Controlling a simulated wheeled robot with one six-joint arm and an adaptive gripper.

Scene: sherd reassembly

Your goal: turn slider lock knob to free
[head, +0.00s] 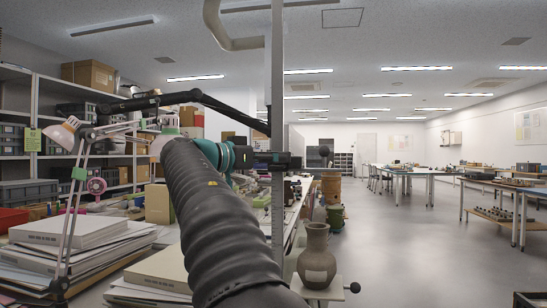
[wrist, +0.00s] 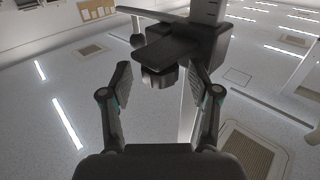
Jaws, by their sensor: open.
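The slider is a dark block (wrist: 185,48) on an upright grey post (head: 278,75). In the wrist view a short, round dark knob (wrist: 159,78) sticks out from the slider towards my gripper, beside a flat dark plate (wrist: 168,48). My gripper (wrist: 161,72) is open. Its fingers stand on either side of the knob, with a gap on both sides, and it holds nothing. In the head view the slider (head: 290,160) is partly hidden behind my wrist. Which way the knob is turned cannot be told.
A jointed lamp (head: 75,180) and stacked books (head: 75,229) are on the left. A clay jar (head: 316,255) stands low beside the post.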

